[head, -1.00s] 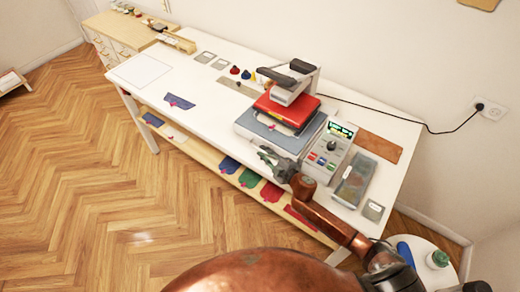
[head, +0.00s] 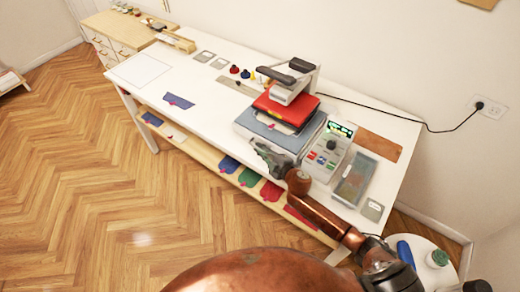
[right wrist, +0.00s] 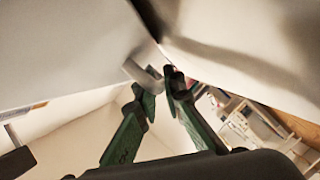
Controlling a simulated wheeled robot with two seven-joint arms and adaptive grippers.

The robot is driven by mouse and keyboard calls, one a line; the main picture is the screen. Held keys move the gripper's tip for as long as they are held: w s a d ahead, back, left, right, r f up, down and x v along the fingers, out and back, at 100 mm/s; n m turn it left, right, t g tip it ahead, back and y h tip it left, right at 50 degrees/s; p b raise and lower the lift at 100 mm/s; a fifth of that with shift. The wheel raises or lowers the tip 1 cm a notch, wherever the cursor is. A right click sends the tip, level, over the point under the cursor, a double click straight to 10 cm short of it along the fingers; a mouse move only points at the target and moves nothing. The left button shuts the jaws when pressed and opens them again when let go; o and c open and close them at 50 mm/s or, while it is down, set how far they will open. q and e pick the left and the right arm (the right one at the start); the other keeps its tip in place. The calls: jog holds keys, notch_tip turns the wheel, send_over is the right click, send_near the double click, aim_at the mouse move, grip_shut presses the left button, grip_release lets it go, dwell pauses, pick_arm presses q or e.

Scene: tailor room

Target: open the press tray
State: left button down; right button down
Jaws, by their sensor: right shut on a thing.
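The heat press stands on the white table, with a red upper plate (head: 285,108) and a black-and-white lever (head: 292,76) above it. Its grey-blue tray (head: 258,127) lies under the red plate. My right gripper (head: 260,148) is at the front edge of the tray in the head view. In the right wrist view, the green fingers of my right gripper (right wrist: 162,85) are closed at a small grey handle (right wrist: 145,76) on the pale press body. The fingers partly hide the handle. My left gripper is in neither view.
A control box (head: 327,152) with coloured buttons stands just right of the press. A grey tool case (head: 355,178) and a brown board (head: 378,145) lie farther right. Coloured cloth pieces lie on the lower shelf (head: 200,150).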

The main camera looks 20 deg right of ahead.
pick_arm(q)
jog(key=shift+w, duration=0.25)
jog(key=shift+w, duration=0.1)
pick_arm(e)
jog(key=shift+s, duration=0.1)
